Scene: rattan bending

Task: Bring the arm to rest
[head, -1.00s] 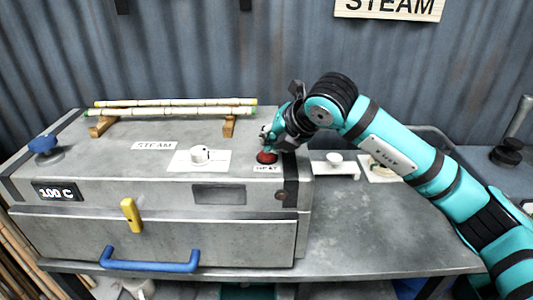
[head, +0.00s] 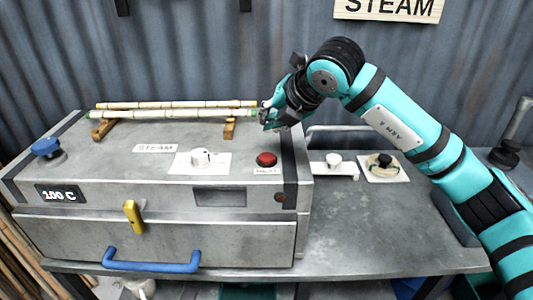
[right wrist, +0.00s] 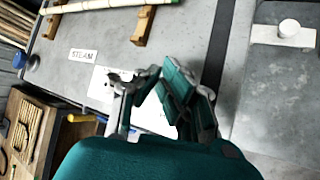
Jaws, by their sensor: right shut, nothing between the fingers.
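My right arm (head: 400,130) reaches in from the right in the head view. Its gripper (head: 268,122) is shut and empty, above the right end of the grey steam box (head: 110,190). It is behind and a little above the red HEAT button (head: 266,159), apart from it. In the right wrist view the gripper fingers (right wrist: 148,82) show over the box top, with the STEAM label (right wrist: 83,55) to their left. My left gripper is not in view.
Two rattan poles (head: 175,108) lie on wooden rests at the back of the box.

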